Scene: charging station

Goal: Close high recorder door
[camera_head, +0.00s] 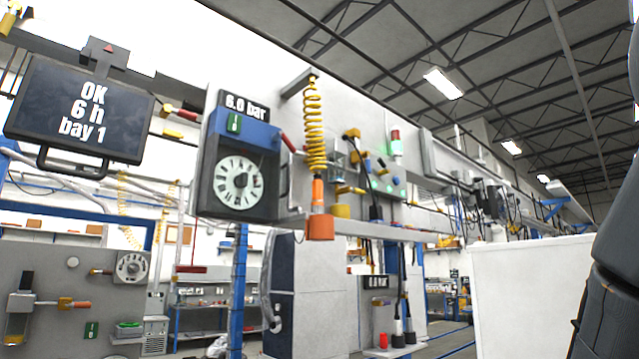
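A dark box with a round white dial (239,183) hangs high on the grey wall, left of centre; it looks like the recorder. Its upper part is blue with a small green tag (234,123), and a "6.0 bar" sign (245,105) sits above it. I cannot tell which part is its door or how far that stands open. A dark screen reading "OK 6 h bay 1" (82,112), with a bar handle (75,166) under it, hangs to the left. My gripper is not in view; a dark arm link of mine fills the right edge.
A coiled yellow hose (314,125) with an orange end (319,226) hangs right of the recorder. A blue post (238,290) stands below it. A large white panel (530,297) blocks the lower right. A grey panel with a smaller dial (131,267) is lower left.

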